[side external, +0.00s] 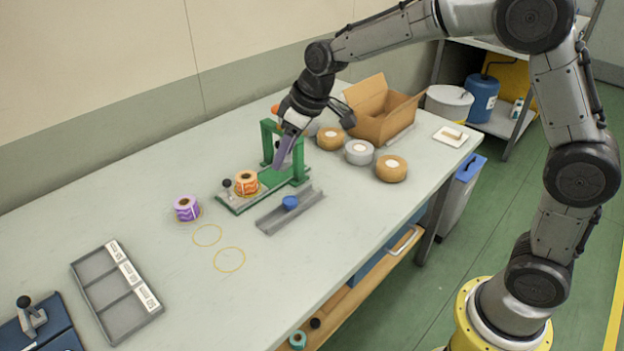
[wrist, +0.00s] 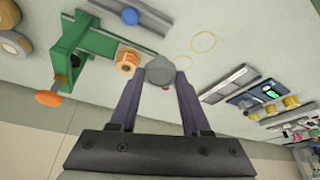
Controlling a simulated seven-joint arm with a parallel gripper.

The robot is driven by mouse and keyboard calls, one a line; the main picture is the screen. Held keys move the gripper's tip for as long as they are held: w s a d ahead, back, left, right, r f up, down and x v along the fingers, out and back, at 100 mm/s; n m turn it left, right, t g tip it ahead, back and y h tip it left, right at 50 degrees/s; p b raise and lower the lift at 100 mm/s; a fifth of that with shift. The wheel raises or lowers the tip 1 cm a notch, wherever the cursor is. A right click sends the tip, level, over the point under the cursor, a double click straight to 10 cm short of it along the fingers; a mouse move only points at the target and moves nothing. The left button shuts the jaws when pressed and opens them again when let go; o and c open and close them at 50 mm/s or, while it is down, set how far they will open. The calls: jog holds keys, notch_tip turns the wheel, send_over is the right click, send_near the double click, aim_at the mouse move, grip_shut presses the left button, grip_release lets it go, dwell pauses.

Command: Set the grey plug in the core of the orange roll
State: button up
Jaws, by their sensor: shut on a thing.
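The grey plug (wrist: 160,71) is held between the fingertips of my gripper (wrist: 160,82) in the wrist view. In the side view my gripper (side external: 283,155) points down beside the green frame, and I cannot make out the plug there. The orange roll (side external: 246,188) sits upright on the green rewinder base (side external: 238,207), to the left of the gripper. The orange roll also shows in the wrist view (wrist: 126,64), just left of the plug and apart from it. Its pale core faces up and looks empty in the side view.
A purple roll (side external: 186,212) stands left of the base. A grey channel (side external: 275,217) with a blue plug (side external: 290,203) lies in front. The green frame (side external: 268,140), tan rolls (side external: 391,170) and a cardboard box (side external: 380,115) are behind. Bare table with yellow rings (side external: 230,260) lies front left.

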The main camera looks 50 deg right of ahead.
jog(key=w+d+f, duration=0.1)
jog(key=w+f, duration=0.1)
jog(key=w, duration=1.5)
notch_tip(320, 180, down, 10)
jog(key=w+d, duration=0.1)
jog(key=shift+w+r, duration=0.2)
jog(key=shift+r, duration=0.05)
jog(key=shift+d+f, duration=0.1)
jog(key=shift+f, duration=1.05)
dwell(1.2)
jog(key=o, duration=1.5)
jog(key=shift+r, duration=3.75)
